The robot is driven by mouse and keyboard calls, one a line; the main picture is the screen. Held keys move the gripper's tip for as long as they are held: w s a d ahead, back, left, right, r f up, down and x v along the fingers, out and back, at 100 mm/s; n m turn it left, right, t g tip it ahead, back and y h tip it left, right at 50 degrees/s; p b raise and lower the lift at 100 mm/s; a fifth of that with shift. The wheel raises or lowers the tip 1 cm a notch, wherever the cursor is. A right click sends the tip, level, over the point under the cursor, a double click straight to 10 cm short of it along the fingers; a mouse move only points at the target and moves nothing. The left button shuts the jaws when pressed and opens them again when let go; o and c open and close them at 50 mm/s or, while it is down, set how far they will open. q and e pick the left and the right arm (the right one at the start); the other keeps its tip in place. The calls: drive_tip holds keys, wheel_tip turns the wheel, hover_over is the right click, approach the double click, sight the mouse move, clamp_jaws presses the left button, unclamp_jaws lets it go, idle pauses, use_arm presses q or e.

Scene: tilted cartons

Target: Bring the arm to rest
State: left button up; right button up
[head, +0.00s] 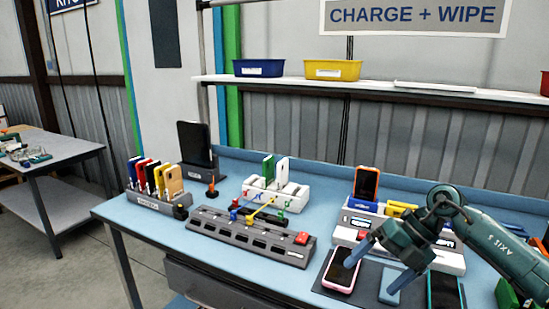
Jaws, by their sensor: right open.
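My right arm comes in from the right side of the head view, green-grey, over the right part of the blue workbench (222,185). My right gripper (370,275) points down and to the left with its two fingers apart. Nothing shows between the fingers. It is in front of a dark mat that holds a pink-edged phone (341,270). I cannot tell how high the fingers are above the mat. The gripper and forearm hide part of a white stand behind them. My left gripper is not in view.
A grey slotted strip (250,238) and a white rack (276,192) stand mid-bench. An orange phone (367,183) stands upright behind the gripper. A rack of coloured phones (158,190) is at left. A shelf (400,87) with bins runs above. Bare bench shows at front left.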

drive_tip(key=s+a+f+m+t+y, duration=0.1)
drive_tip(key=s+a+m+t+y, duration=0.15)
drive_tip(key=a+y, duration=0.45)
drive_tip(key=s+a+f+m+t+y, duration=0.15)
drive_tip(key=s+a+y, duration=0.25)
drive_tip(key=a, duration=0.7)
drive_tip(key=s+d+f+m+t+h, duration=0.3)
drive_tip(key=s+f+m+h, duration=0.4)
drive_tip(key=f+m, duration=0.3)
drive_tip(key=s+d+f+m+t+h, duration=0.3)
drive_tip(key=s+d+f+m+h, duration=0.3)
drive_tip(key=m, duration=1.1)
wheel_tip(320, 180, down, 4)
drive_tip(key=s+h, duration=0.1)
drive_tip(key=s, duration=0.2)
drive_tip(key=shift+f+m+h, duration=0.15)
drive_tip(key=shift+m+h, duration=0.15)
drive_tip(key=shift+h, duration=0.1)
